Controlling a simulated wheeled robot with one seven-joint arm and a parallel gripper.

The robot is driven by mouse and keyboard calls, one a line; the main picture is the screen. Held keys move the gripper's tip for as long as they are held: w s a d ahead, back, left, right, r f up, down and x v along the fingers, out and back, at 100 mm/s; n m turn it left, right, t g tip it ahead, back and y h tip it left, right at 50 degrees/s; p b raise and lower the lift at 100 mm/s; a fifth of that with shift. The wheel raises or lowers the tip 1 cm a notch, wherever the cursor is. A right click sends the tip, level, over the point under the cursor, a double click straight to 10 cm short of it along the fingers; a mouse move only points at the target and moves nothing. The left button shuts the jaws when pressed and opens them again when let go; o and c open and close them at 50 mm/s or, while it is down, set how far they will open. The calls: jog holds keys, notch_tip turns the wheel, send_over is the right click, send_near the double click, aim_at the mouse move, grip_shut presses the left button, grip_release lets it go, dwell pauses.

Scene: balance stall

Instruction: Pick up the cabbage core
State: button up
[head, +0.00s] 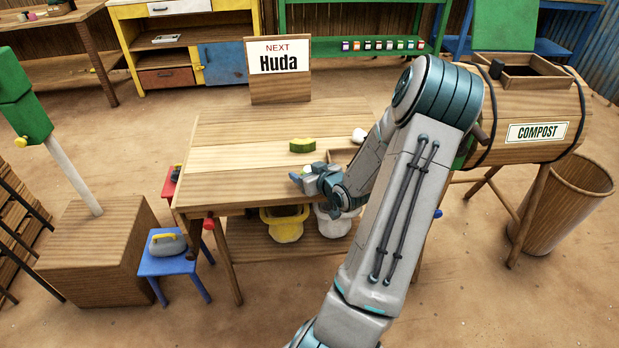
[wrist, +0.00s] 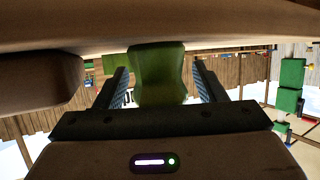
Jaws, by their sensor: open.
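In the wrist view a green, waisted piece (wrist: 158,75), which looks like the cabbage core, stands between the two fingers of my gripper (wrist: 160,92). The fingers are apart, one on each side of it, with a narrow gap showing on each side. In the head view my gripper (head: 303,176) is low at the front of the wooden table (head: 235,165), pointing left. A small pale green bit (head: 307,168) shows at its fingertips; most of the piece is hidden there by the gripper.
A yellow-green sponge-like block (head: 303,146) lies behind my gripper. A white lump (head: 359,135) and a wooden tray (head: 341,155) are to the right, partly behind my arm. A compost barrel (head: 535,110) stands right. Yellow (head: 284,225) and white (head: 333,224) buckets sit below. The table's left is clear.

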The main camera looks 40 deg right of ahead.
jog(key=shift+w+f, duration=0.15)
jog(key=shift+w, duration=0.15)
jog(key=c, duration=1.1)
